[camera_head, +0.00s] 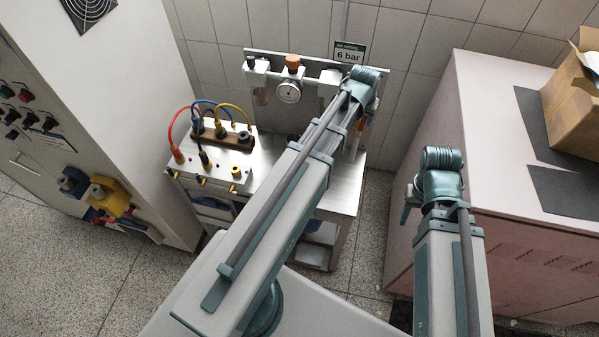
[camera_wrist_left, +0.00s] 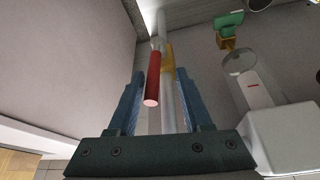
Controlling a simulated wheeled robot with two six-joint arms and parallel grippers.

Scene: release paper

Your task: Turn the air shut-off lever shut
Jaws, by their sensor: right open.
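The air shut-off lever (camera_wrist_left: 153,80) is a red rod-shaped handle in the left wrist view. It stands between the two fingers of my left gripper (camera_wrist_left: 160,75), which is open with gaps visible beside the handle. A yellow part and a grey pipe (camera_wrist_left: 168,110) show just right of the lever. In the head view my left forearm and wrist reach the air panel (camera_head: 262,57) and hide most of the lever area. My right gripper (camera_head: 409,203) is mostly hidden behind its wrist, apart from the panel and beside the pink cabinet; it is open and nothing shows in it.
A round gauge (camera_head: 289,91) and a "6 bar" sign (camera_head: 348,53) are at the panel. A metal bench (camera_head: 343,190) carries a box with coloured cables (camera_head: 190,130). A pink cabinet (camera_head: 480,110) stands right, a grey cabinet (camera_head: 125,80) left.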

